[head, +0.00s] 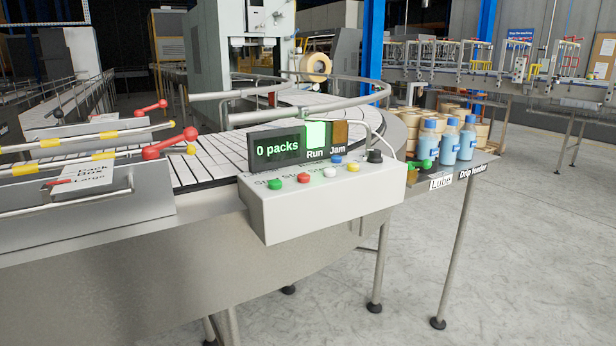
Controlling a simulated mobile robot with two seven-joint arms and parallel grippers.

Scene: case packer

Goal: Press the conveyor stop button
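A white control box (325,207) is mounted at the front edge of the curved conveyor (205,160). On its sloped top are a green button (275,184), a red button (303,178), a white button (330,171), a yellow button (353,166), a small blue button (337,159) and a black knob (375,156). The button labels are partly covered and too small to read surely. Behind the box a display (277,147) reads "0 packs", with a lit green "Run" panel (316,135) and an unlit amber "Jam" panel (341,132). Neither of my grippers is in view.
Red-handled guide rails (170,143) stand at the left of the conveyor. Open floor (540,240) lies to the right. The space before the box is clear.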

